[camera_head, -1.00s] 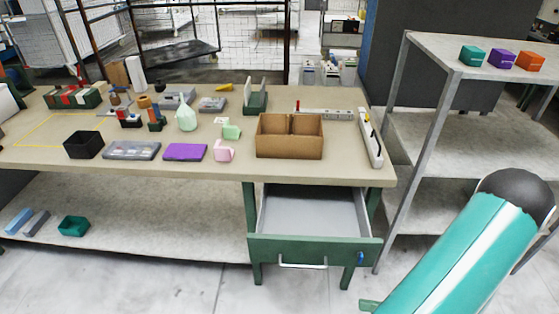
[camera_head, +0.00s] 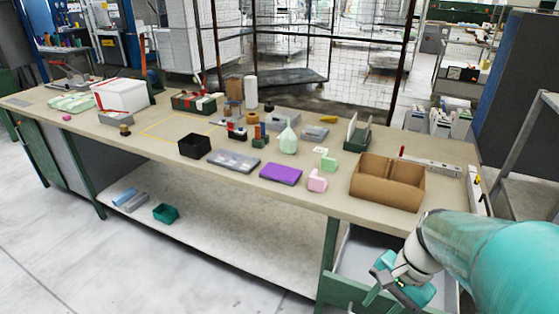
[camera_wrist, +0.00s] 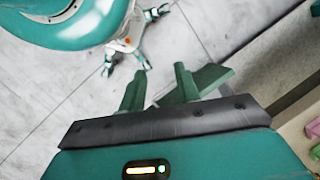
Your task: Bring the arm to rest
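My gripper (camera_head: 384,268) is at the lower right of the head view, in front of the table's right end and close to the open drawer. In the wrist view its two dark green fingers (camera_wrist: 160,88) stand apart with nothing seen between them. My teal and white arm reaches in from the right edge of the head view and covers part of the drawer. The drawer (camera_head: 345,290) is pulled out under the table; its inside is mostly hidden.
The long table (camera_head: 330,195) carries a cardboard box (camera_head: 388,182), a purple block (camera_head: 281,173), a black bin (camera_head: 194,146) and a white box (camera_head: 121,95). A teal bin (camera_head: 166,213) sits on the lower shelf. A grey rack (camera_head: 530,150) stands at right. Floor at lower left is clear.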

